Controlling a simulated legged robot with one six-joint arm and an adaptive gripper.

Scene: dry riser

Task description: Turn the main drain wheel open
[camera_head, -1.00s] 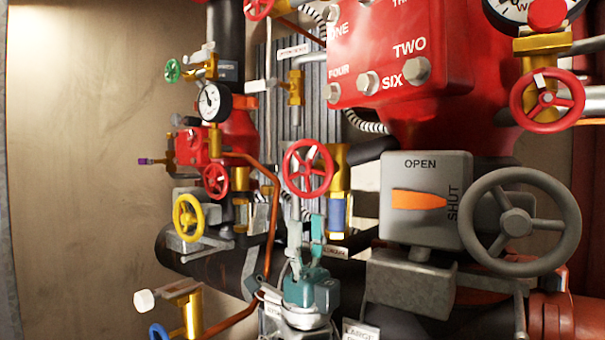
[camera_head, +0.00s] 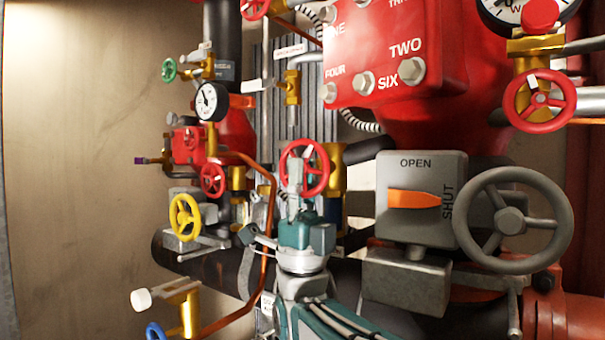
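No readable label marks the main drain wheel. The red handwheel (camera_head: 322,183) on a brass valve at the middle is the one closest to my gripper. My gripper (camera_head: 296,170) is seen from behind, its grey fingers pointing up in front of this wheel's left side and hiding part of it. I cannot tell whether they touch the rim or how far apart they are. My teal wrist hides the lower part of the brass valve (camera_head: 335,170).
A large grey handwheel (camera_head: 553,252) and a grey box (camera_head: 400,230) marked OPEN and SHUT stand at right. A yellow handwheel (camera_head: 175,219), a small red handwheel (camera_head: 212,193) and a copper pipe (camera_head: 268,240) are at left. A tan wall (camera_head: 80,150) lies beyond.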

